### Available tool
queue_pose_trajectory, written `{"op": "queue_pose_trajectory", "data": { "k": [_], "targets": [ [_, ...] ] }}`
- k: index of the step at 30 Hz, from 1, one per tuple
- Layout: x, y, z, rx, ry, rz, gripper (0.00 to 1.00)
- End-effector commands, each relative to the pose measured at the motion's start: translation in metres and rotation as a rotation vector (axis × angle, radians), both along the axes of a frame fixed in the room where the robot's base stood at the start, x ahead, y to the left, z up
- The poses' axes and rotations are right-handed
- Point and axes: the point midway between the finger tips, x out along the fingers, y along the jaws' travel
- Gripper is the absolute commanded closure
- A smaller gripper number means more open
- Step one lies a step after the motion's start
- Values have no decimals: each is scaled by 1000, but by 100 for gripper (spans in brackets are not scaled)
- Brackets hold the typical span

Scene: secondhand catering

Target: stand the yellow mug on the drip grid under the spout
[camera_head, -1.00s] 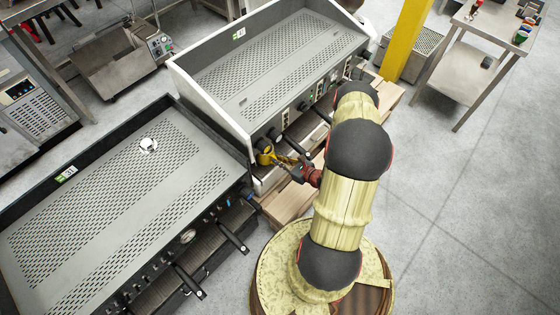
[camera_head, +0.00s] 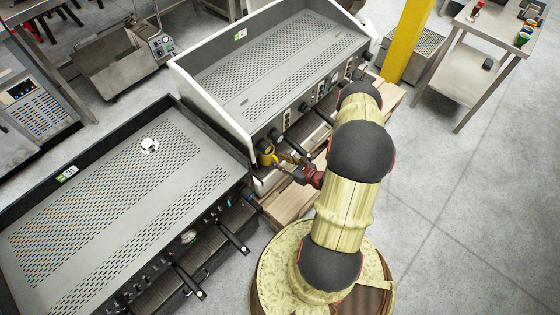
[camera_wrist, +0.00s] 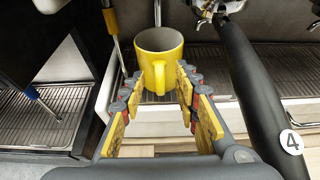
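The yellow mug (camera_wrist: 160,58) is upright, its open top up and its handle towards me in the wrist view. It is at the left end of the white-sided espresso machine in the head view (camera_head: 267,155). My gripper (camera_wrist: 159,75) has one finger against each side of the mug and is shut on it; it also shows in the head view (camera_head: 283,156). The drip grid (camera_wrist: 205,82) lies under and behind the mug. Whether the mug's base touches it I cannot tell. A metal spout (camera_wrist: 207,8) is to the right of the mug.
A black handle (camera_wrist: 255,95) marked 4 slants down close to the right of my gripper. A thin rod (camera_wrist: 112,30) hangs to its left. A second, dark machine (camera_head: 120,215) stands at the left. Open floor (camera_head: 460,220) lies to the right.

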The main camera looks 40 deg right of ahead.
Motion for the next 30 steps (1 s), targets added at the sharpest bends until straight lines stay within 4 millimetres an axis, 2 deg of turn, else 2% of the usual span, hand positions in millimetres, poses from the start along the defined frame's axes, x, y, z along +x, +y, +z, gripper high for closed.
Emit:
{"op": "queue_pose_trajectory", "data": {
  "k": [12, 18, 24, 30],
  "targets": [
    [-65, -7, 27, 1, -1, -7, 68],
    [-91, -8, 38, 0, 0, -3, 68],
    [-103, -8, 43, 0, -1, -1, 68],
    [-105, -8, 44, 0, -1, 0, 68]
  ]
}}
